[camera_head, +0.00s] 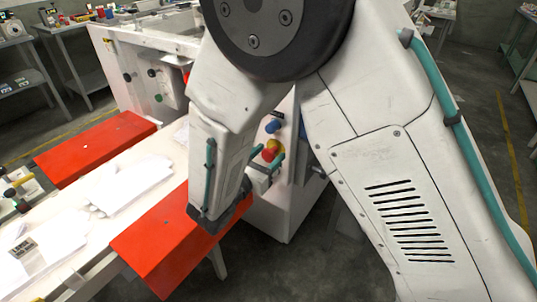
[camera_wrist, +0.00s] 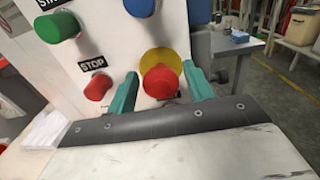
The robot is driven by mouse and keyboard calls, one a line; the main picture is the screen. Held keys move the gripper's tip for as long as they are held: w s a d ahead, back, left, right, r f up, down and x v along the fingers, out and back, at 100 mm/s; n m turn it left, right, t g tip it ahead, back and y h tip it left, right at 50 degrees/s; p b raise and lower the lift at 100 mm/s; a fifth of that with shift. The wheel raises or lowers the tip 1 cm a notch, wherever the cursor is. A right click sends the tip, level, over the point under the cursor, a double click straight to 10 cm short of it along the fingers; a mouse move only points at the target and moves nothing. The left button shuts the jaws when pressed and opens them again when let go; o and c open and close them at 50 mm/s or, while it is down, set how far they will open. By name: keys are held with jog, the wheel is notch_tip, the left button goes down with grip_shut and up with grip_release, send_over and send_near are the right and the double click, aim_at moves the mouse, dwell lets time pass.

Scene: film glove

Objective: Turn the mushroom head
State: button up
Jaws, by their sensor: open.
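The mushroom head is a red round button (camera_wrist: 161,82) on a yellow round base (camera_wrist: 160,60), on a white panel in the wrist view. It also shows in the head view, where the red button (camera_head: 269,154) is small and partly hidden by my arm. My gripper (camera_wrist: 159,82) is open, with one teal finger to the left of the button and the other to its right. The fingers are apart, and I cannot tell whether either touches the button. The button's lower edge is close to the dark gripper body.
A grey table (camera_wrist: 235,42) stands behind.

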jog(key=shift+w+d, duration=0.2)
jog(key=c, duration=0.8)
jog(key=shift+c, duration=0.2)
